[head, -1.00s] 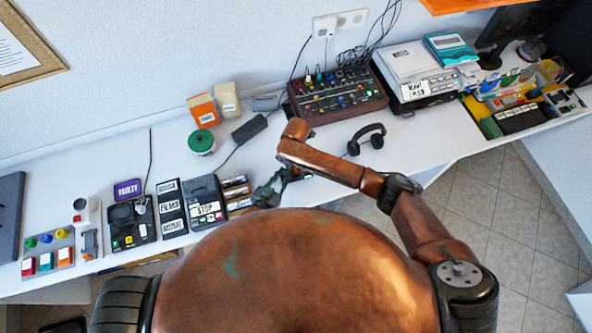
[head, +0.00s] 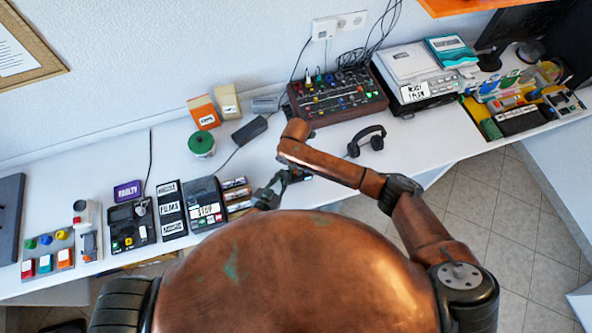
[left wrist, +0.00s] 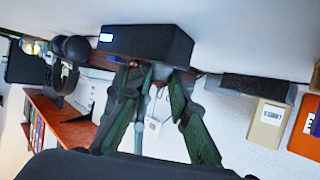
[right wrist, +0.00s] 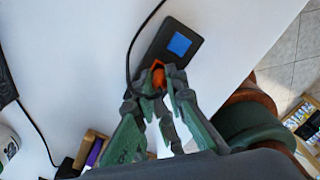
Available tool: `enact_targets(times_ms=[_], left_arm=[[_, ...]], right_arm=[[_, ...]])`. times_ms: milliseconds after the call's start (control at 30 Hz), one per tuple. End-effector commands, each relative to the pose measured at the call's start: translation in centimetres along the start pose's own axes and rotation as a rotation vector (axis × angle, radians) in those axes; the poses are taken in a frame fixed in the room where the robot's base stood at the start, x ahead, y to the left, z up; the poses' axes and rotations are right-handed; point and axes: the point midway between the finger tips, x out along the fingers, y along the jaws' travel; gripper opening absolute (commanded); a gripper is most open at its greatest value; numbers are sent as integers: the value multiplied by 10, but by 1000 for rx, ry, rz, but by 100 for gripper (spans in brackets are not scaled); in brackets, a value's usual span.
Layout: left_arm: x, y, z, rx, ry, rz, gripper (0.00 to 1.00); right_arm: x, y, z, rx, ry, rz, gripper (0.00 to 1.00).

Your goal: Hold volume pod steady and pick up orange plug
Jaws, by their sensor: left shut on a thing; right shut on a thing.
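The volume pod is a black box (left wrist: 150,42) with a small lit screen in the left wrist view. My left gripper (left wrist: 160,73) is shut on its near edge. The right wrist view shows the pod (right wrist: 158,52) lying on the white table with a blue screen. The orange plug (right wrist: 158,76) is between the fingertips of my right gripper (right wrist: 160,90), which is shut on it at the pod's end. Whether the plug is still seated in the pod is unclear. In the head view the left gripper (head: 270,192) shows beside my right forearm, which partly hides the pod.
A dark cable loops past the right gripper. Headphones (head: 367,140) lie right of the grippers, with a mixer (head: 337,95) behind. A green spool (head: 202,143) and boxes stand back left. A recorder marked STOP (head: 206,205) and cassettes (head: 236,193) are close on the left.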

Motion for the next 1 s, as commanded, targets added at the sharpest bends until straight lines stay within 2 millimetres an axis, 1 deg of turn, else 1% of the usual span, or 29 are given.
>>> enact_targets(times_ms=[300, 400, 500, 600, 833, 867, 1000], left_arm=[[0, 0, 0, 0, -1, 0, 0], [0, 0, 0, 0, -1, 0, 0], [0, 0, 0, 0, -1, 0, 0], [0, 0, 0, 0, -1, 0, 0], [0, 0, 0, 0, -1, 0, 0], [0, 0, 0, 0, -1, 0, 18], [0, 0, 0, 0, -1, 0, 28]], right_arm=[[-62, 1, 1, -3, -3, 4, 0], [-77, 0, 1, -2, -2, 2, 0], [-87, 0, 1, -1, -2, 1, 0], [-92, 0, 0, -1, -1, 1, 0], [-92, 0, 0, -1, 0, 1, 0], [-92, 0, 0, -1, 0, 1, 0], [-92, 0, 0, -1, 0, 1, 0]])
